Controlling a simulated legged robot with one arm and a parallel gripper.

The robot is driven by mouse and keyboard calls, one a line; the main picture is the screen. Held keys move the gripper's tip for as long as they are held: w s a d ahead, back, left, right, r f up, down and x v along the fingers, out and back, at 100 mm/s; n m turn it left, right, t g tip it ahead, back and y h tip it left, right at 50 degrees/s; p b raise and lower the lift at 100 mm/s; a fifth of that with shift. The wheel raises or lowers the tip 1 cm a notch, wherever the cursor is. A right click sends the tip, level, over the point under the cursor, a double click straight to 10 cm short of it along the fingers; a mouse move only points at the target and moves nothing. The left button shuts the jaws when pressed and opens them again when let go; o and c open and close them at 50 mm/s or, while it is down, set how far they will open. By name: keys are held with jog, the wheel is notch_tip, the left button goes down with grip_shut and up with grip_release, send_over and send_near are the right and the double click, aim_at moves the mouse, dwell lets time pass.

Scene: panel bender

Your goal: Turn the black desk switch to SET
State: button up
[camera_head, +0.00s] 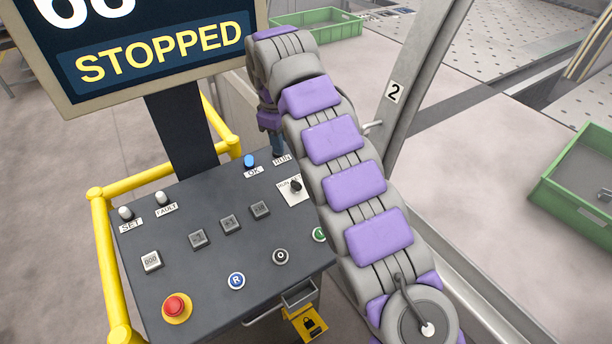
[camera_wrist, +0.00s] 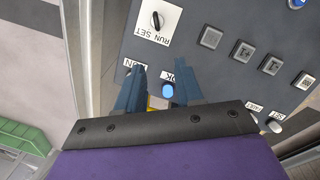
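The black desk switch (camera_head: 295,187) sits on a white plate at the console's upper right, partly beside my arm. In the wrist view the black switch (camera_wrist: 156,20) shows at the top, above a label reading RUN SET; its handle stands roughly upright in the picture. I cannot tell for certain which word it points to. My gripper (camera_wrist: 160,66) is open and empty, its two blue fingers apart, with the blue OK lamp (camera_wrist: 168,90) seen between them. The fingers are apart from the switch. In the head view my arm hides most of the gripper, near the RUN label.
The console (camera_head: 190,240) carries several square buttons, a red emergency stop (camera_head: 176,307) and round buttons. A screen (camera_head: 155,45) reading STOPPED stands behind it. A yellow rail (camera_head: 103,250) runs along the left. Green crates (camera_head: 580,205) stand on the right. A grey post marked 2 (camera_head: 400,90) rises behind my arm.

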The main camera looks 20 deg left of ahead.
aim_at(293, 180)
jog(key=f, duration=0.4)
jog(key=w+f, duration=0.1)
jog(key=f, duration=0.3)
jog(key=d+f+b, duration=0.1)
jog(key=f, duration=0.3)
jog(key=shift+w+f, duration=0.15)
jog(key=shift+w, duration=0.05)
jog(key=f, duration=0.2)
jog(key=d+f, duration=0.1)
jog(key=shift+w+f, duration=0.15)
jog(key=shift+w, duration=0.1)
jog(key=shift+d+f, duration=0.2)
jog(key=shift+f, duration=0.3)
jog(key=shift+a+f, duration=0.2)
jog(key=shift+a, duration=0.25)
jog(key=shift+c, duration=0.3)
jog(key=shift+w+d, duration=0.1)
jog(key=c, duration=0.6)
